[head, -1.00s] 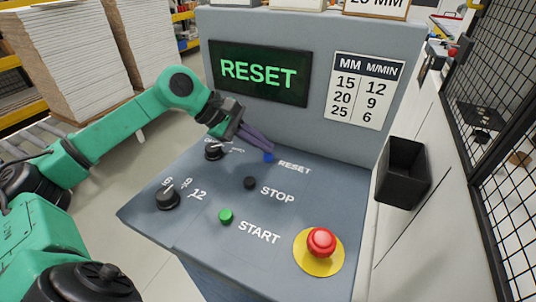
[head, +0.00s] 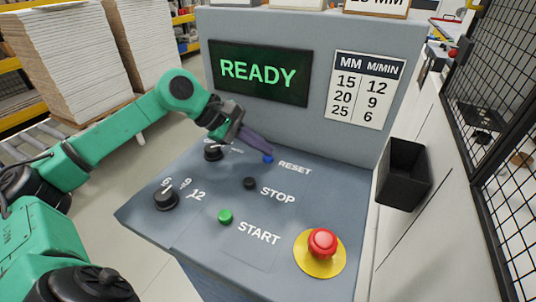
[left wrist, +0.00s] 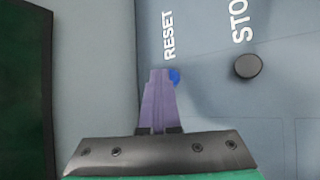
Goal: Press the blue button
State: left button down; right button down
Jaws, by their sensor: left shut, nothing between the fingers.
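The blue button (head: 268,159) sits on the sloped grey panel (head: 215,245), beside the word RESET. My left gripper (head: 268,150) is shut and empty, its purple fingertips just above and behind the blue button in the head view. In the left wrist view the shut fingers (left wrist: 158,75) partly cover the blue button (left wrist: 175,77), whose right part shows beside the tips. I cannot tell whether the tips touch it. The screen (head: 258,73) reads READY in green. My right gripper is not in view.
Near the blue button are a black STOP button (head: 250,183), a green START button (head: 225,216) and a red emergency button (head: 322,242) on a yellow disc. Two black knobs (head: 166,197) (head: 213,152) are at the left. A black bin (head: 403,173) hangs at the right.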

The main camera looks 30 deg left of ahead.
aim_at(263, 159)
pick_arm(q)
jog(key=shift+r+p, duration=0.75)
jog(key=shift+r, duration=0.1)
notch_tip(263, 159, up, 5)
jog(key=p, duration=0.4)
dwell(0.5)
